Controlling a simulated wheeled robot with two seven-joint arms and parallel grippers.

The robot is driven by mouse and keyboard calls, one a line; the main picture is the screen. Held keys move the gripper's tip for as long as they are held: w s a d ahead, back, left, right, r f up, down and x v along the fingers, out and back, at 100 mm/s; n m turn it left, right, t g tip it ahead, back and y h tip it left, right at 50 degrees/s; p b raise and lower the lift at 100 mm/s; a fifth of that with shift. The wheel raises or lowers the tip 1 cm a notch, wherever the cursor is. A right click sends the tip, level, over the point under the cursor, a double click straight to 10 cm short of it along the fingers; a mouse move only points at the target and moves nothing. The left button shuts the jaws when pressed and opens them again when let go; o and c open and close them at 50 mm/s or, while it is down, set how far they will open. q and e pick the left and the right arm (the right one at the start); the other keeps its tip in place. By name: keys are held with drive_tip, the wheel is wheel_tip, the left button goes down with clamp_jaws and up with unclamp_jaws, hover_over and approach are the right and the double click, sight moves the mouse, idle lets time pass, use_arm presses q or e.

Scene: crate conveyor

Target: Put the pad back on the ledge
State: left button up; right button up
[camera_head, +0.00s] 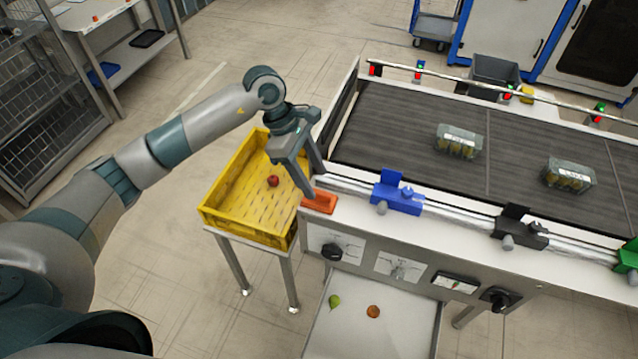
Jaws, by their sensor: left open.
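The orange-red pad (319,203) lies at the near left corner of the conveyor, on the ledge (345,213) along its front edge. My left gripper (314,186) points down right above the pad, with its fingers apart. One fingertip reaches close to the pad's upper side; I cannot tell whether it touches. My right gripper is not in view.
A yellow crate (222,217) on a stand, holding a red fruit (273,181), is left of the conveyor. Blue (398,198), black (520,232) and green stops line the rail. Two clear punnets (457,142) sit on the belt. A white tray (372,335) below holds two items.

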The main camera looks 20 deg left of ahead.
use_arm(q)
drive_tip(key=p+v, duration=0.1)
drive_tip(key=v, duration=0.5)
idle(0.6)
